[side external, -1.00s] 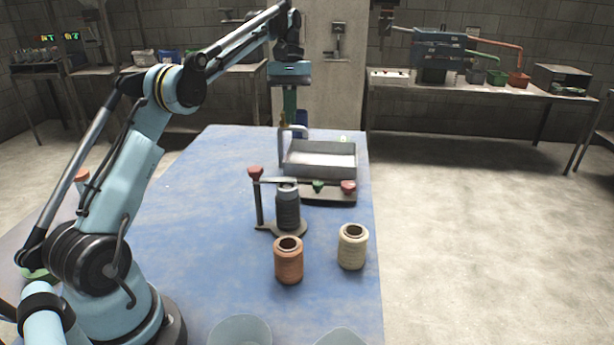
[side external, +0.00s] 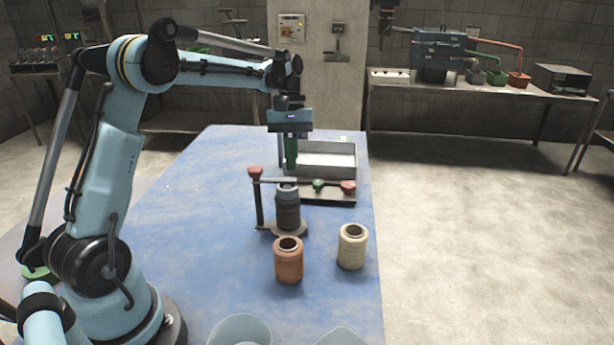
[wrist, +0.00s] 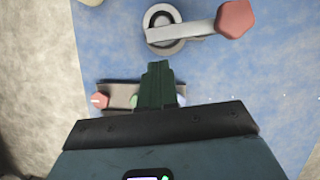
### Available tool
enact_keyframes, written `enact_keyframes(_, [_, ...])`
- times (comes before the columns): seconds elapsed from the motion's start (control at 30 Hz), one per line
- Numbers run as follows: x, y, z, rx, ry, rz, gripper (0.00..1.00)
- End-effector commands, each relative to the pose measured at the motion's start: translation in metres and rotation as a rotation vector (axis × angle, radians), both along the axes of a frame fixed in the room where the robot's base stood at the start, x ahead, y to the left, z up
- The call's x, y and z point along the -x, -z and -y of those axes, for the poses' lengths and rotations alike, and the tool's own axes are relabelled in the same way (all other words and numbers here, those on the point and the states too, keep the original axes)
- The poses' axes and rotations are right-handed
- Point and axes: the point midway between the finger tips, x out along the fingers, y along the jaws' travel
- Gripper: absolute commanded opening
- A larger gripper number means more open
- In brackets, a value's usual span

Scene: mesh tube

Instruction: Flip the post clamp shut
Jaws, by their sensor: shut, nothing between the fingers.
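The post clamp stands on the blue table. Its red knob (side external: 255,173) is at the left, on top of a thin dark post (side external: 259,207), and its grey arm (side external: 276,181) reaches right to the top of a dark ribbed spool (side external: 287,210). In the wrist view the clamp arm (wrist: 200,29) runs from the red knob (wrist: 236,18) across the ring-shaped spool top (wrist: 162,20). My gripper (side external: 291,164) is shut and empty, its green fingers pointing down behind the clamp. In the wrist view the gripper (wrist: 157,68) is apart from the clamp arm.
A grey metal tray (side external: 327,160) stands right of my gripper. In front of it, a low dark panel bears a green knob (side external: 319,186) and a red knob (side external: 348,187). An orange spool (side external: 288,262) and a cream spool (side external: 352,247) stand nearer the camera. The table's left side is clear.

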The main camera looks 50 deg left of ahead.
Motion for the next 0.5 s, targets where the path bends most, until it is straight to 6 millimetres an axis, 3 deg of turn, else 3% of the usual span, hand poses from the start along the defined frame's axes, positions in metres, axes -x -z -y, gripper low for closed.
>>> enact_keyframes(0.2, [0.0080,-0.0003,0.0112,0.001,-0.001,0.002,0.00])
enact_keyframes(0.5, [0.0089,-0.0003,0.0125,0.001,-0.001,0.002,0.00])
